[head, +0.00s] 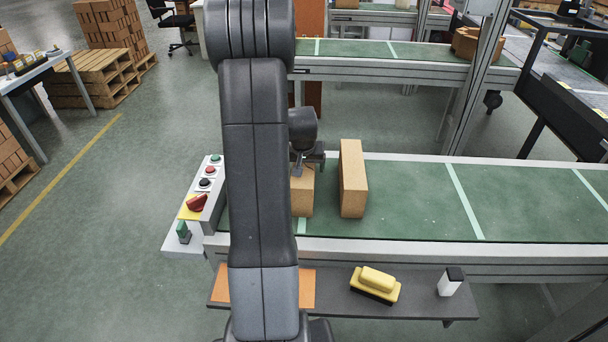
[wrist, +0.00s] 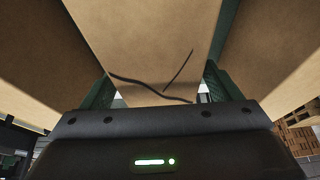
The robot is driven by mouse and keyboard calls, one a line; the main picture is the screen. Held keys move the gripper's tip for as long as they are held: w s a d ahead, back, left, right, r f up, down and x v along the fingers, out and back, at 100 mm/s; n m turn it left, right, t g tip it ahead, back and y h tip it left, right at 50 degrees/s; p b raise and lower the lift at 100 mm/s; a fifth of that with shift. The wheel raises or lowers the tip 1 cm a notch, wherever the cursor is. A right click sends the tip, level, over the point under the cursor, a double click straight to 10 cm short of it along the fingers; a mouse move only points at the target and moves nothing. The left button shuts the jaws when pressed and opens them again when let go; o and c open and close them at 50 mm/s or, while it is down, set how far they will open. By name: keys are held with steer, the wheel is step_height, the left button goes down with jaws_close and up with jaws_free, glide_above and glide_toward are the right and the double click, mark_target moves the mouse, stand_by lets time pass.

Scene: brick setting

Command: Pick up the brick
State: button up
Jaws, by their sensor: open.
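A tan brick (head: 303,192) stands on the green conveyor belt, its left part hidden behind my arm. A second, taller-looking tan brick (head: 353,180) stands upright just to its right, with a gap between. My gripper (head: 306,163) is at the top of the first brick. In the wrist view, my open gripper (wrist: 158,88) has its green-padded fingers on either side of a middle brick (wrist: 150,40) marked with dark crack-like lines. I cannot tell whether the fingers touch it. Other tan brick surfaces show outside the left finger (wrist: 45,50) and the right finger (wrist: 268,45).
The belt (head: 420,200) is clear to the right. A control panel with buttons (head: 205,184) stands left of the belt. A front shelf (head: 335,298) holds a yellow brush-like object (head: 375,284) and a white, black-topped item (head: 450,283). Another conveyor (head: 390,60) runs behind.

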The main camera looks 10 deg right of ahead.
jaws_close()
steer(key=shift+w+r, duration=0.1)
steer(key=shift+r, duration=0.05)
stand_by(0.4)
